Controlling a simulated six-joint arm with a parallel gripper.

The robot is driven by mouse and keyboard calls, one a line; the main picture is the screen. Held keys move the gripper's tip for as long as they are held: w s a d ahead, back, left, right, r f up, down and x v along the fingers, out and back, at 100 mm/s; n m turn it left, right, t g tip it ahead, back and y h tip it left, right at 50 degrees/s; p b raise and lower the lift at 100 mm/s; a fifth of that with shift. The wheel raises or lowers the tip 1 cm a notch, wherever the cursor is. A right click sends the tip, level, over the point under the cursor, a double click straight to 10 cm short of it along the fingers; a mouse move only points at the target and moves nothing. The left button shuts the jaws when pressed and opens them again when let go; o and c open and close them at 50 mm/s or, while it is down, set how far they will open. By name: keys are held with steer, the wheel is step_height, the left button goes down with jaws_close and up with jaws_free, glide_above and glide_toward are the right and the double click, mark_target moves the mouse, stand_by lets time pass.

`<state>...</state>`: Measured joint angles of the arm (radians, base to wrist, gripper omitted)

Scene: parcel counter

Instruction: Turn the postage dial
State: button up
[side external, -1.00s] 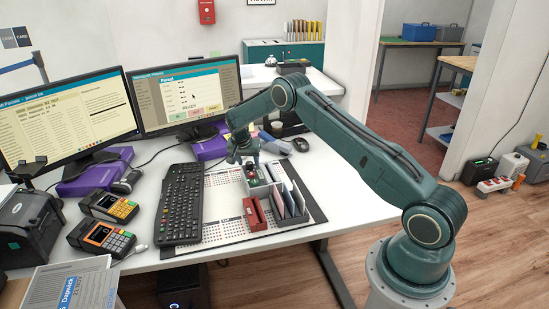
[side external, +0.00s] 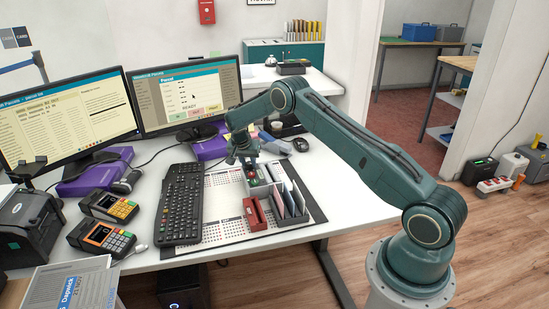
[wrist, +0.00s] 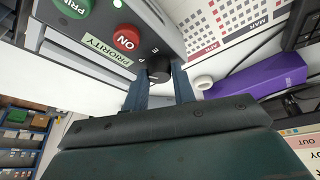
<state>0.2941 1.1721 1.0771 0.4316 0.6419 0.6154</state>
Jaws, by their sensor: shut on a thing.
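The postage dial (wrist: 158,68) is a small black knob at one end of a grey control box (wrist: 92,62) in the wrist view. Letters are printed beside the dial. My gripper (wrist: 160,80) has its two blue-grey fingers on either side of the dial and is shut on it. The box also carries a red button (wrist: 126,38), a green button (wrist: 73,7) and a PRIORITY label. In the side view my gripper (side external: 243,157) points down at the box among the grey desk organisers, and the dial is hidden there.
Grey dividers with envelopes (side external: 289,198) and a red holder (side external: 254,213) stand close to the gripper. A keyboard (side external: 181,203) lies to the left on the calendar mat (side external: 222,220). Two monitors (side external: 187,95) and a purple box (side external: 210,147) stand behind.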

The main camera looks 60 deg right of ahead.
steer(key=shift+w+m+g, duration=0.15)
steer(key=shift+m+g, duration=0.75)
steer(key=shift+m, duration=1.9)
steer(key=o, duration=1)
steer(key=shift+n, duration=0.8)
